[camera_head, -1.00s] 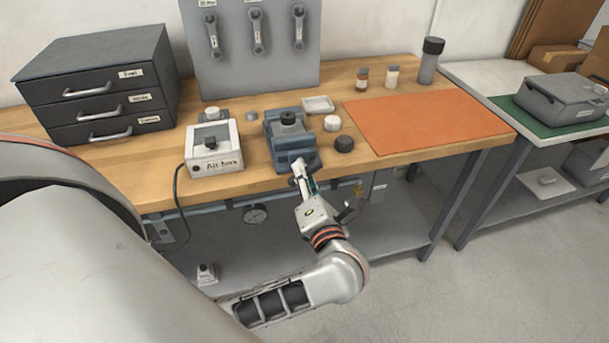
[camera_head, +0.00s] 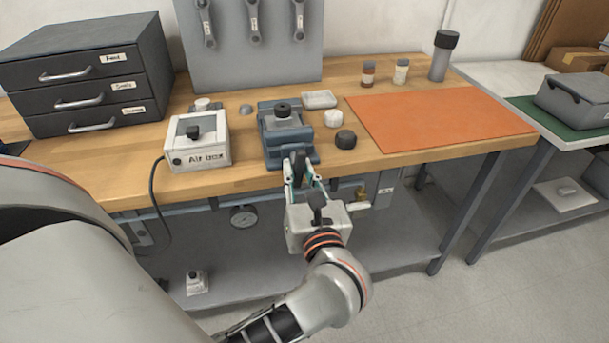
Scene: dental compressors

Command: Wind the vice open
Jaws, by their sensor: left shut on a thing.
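The blue-grey vice (camera_head: 272,155) stands at the front edge of the wooden bench. A grey block with a black knob (camera_head: 283,114) sits in its top, between the jaws; I cannot tell how wide the jaw gap is. My left gripper (camera_head: 301,179) is at the front of the vice, just over the bench edge, with its fingers shut on the dark vice handle (camera_head: 298,163). The fingers partly hide the handle and the screw behind it. My right gripper is not in view.
The white air box (camera_head: 203,155) stands left of the vice, its cable hanging over the edge. A black round cap (camera_head: 345,139), a white round part (camera_head: 333,118) and a small tray (camera_head: 319,99) are close on the right. The orange mat (camera_head: 440,122) is clear.

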